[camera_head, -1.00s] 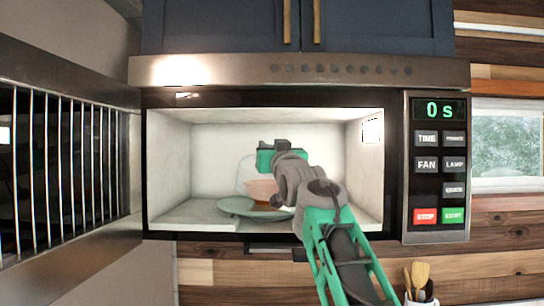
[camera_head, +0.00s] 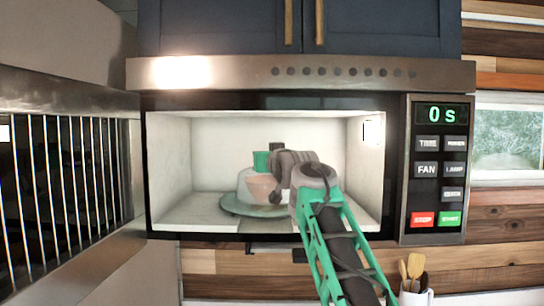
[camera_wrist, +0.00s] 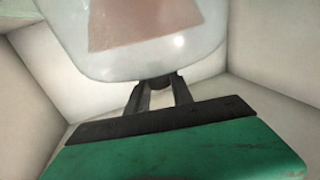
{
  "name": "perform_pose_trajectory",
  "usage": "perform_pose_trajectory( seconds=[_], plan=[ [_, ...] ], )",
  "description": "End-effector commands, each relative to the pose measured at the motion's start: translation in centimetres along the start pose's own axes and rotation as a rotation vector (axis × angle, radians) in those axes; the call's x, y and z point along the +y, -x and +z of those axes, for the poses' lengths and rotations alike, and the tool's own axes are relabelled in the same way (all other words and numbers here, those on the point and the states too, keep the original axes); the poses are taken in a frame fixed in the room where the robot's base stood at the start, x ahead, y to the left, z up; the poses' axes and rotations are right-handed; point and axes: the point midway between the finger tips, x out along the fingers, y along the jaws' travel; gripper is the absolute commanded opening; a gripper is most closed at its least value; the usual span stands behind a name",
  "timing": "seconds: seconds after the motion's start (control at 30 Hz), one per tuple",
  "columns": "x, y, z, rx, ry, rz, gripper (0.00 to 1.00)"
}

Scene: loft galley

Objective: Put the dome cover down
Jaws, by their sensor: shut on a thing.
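The translucent dome cover (camera_head: 245,184) is inside the open microwave, over the turntable plate (camera_head: 232,208). A pinkish bowl-like thing (camera_head: 262,187) shows through its wall. My gripper (camera_head: 270,170) is at the cover's upper right, partly hidden by my wrist and arm. In the wrist view, the gripper (camera_wrist: 163,84) is shut on the small dark knob (camera_wrist: 160,82) of the dome cover (camera_wrist: 135,66), with the pinkish thing blurred behind its wall. The cover's lower edge appears at the plate, but I cannot tell whether it touches.
The microwave cavity (camera_head: 205,150) encloses my gripper with walls close by. Its open door (camera_head: 70,190) stands at the left, the control panel (camera_head: 438,170) at the right. A utensil holder (camera_head: 413,296) is below right. The cavity's left side is free.

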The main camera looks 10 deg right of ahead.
Motion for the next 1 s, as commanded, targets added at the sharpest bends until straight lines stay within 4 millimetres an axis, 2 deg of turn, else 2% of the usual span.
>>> perform_pose_trajectory(
  seconds=[0.3, 0.33, 0.57, 0.83, 0.97, 1.0],
  plan=[
    [0.0, 0.0, 1.1, 0.002, 0.0, 0.001, 0.0],
    [0.0, 0.0, 1.0, 0.001, 0.0, 0.001, 0.29],
    [0.0, 0.0, 0.9, 0.001, 0.0, 0.0, 0.48],
    [0.0, 0.0, 0.7, 0.001, 0.0, 0.0, 0.49],
    [0.0, 0.0, -1.0, 0.002, 0.0, 0.0, 0.49],
    [0.0, 0.9, -0.1, 0.004, 0.0, 0.001, 0.49]
  ],
)
